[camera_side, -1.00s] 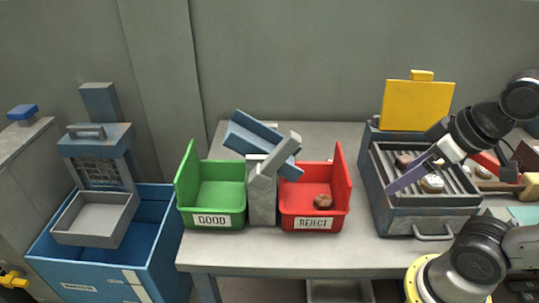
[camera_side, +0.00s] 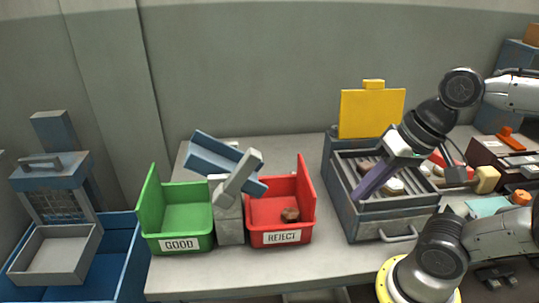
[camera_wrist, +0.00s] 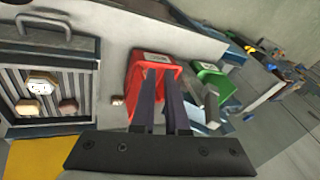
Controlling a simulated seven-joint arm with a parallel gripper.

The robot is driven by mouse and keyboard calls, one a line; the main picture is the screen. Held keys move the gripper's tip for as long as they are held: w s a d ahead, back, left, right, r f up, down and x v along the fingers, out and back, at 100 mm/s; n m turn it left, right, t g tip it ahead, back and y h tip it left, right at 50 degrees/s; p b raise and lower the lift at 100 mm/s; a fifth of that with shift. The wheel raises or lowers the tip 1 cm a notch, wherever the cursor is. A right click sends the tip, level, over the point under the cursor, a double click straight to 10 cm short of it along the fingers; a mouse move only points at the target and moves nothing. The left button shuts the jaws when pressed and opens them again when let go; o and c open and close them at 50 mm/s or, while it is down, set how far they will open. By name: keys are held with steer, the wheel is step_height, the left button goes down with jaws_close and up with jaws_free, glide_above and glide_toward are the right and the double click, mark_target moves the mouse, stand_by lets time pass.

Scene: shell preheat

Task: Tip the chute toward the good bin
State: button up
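The chute (camera_side: 212,157) is a blue-grey trough on a grey post (camera_side: 230,222) between the two bins. It slopes down from upper left to lower right, its low end over the red REJECT bin (camera_side: 306,220). A light grey bar (camera_side: 245,172) crosses its front. The green GOOD bin (camera_side: 150,205) is left of the post and looks empty. My gripper (camera_side: 362,194) is right of the bins, over the left part of the grilled box, apart from the chute. In the wrist view its dark fingers (camera_wrist: 161,82) are parted with nothing between them.
A blue bin with a grey tray (camera_side: 55,255) stands at left. The table front is clear.

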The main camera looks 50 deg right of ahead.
steer(key=a+m+y, duration=0.1)
steer(key=m, duration=0.2)
steer(key=w+a+r+m+y, duration=0.1)
steer(key=m, duration=0.2)
steer(key=w+a+r+m, duration=0.1)
steer(key=m, duration=0.2)
steer(key=shift+w+g+y, duration=0.25)
steer(key=shift+g+y, duration=0.15)
jaws_close()
steer(key=w+d+r+m+t+y, duration=0.2)
steer(key=w+d+r+m+t, duration=0.1)
steer(key=w+d+m, duration=0.5)
steer(key=m, duration=0.3)
steer(key=shift+w+d+m, duration=0.15)
steer(key=shift+m, duration=0.25)
steer(key=w+a+f, duration=0.4)
steer(key=w+a, duration=0.3)
steer(key=shift+w+a+f, duration=0.15)
steer(key=shift+w+a, duration=0.15)
steer(key=shift+a, duration=0.05)
